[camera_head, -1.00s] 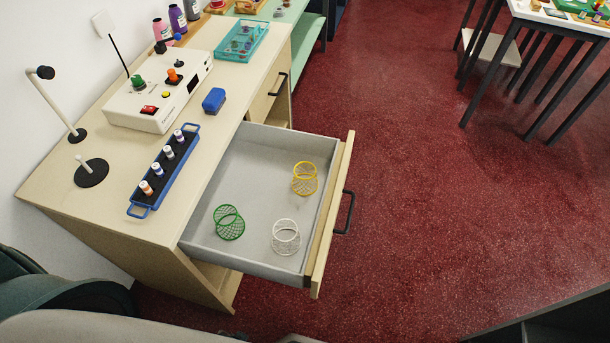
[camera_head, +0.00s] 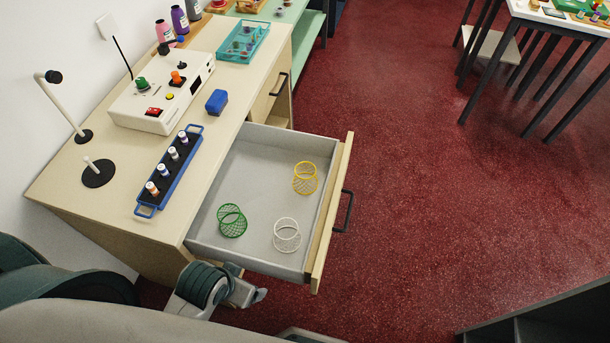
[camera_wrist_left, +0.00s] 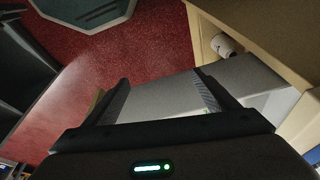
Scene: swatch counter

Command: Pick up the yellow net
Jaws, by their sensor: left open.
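The yellow net (camera_head: 305,178), an openwork mesh basket, lies in the open grey drawer (camera_head: 262,160) near its front right side. A green net (camera_head: 232,221) and a white net (camera_head: 287,236) lie in the same drawer, nearer to me. My left gripper (camera_head: 256,295) is low outside the drawer's near side, well apart from the yellow net. In the left wrist view its two fingers (camera_wrist_left: 162,84) stand wide apart, with no net between them. My right gripper is not in view.
The drawer front (camera_head: 331,215) with its black handle juts out over the red floor (camera_head: 420,190). The wooden counter (camera_head: 110,220) carries a blue rack (camera_head: 169,172) of vials, a white control box (camera_head: 160,95) and a blue block (camera_head: 216,102). The floor right of the drawer is clear.

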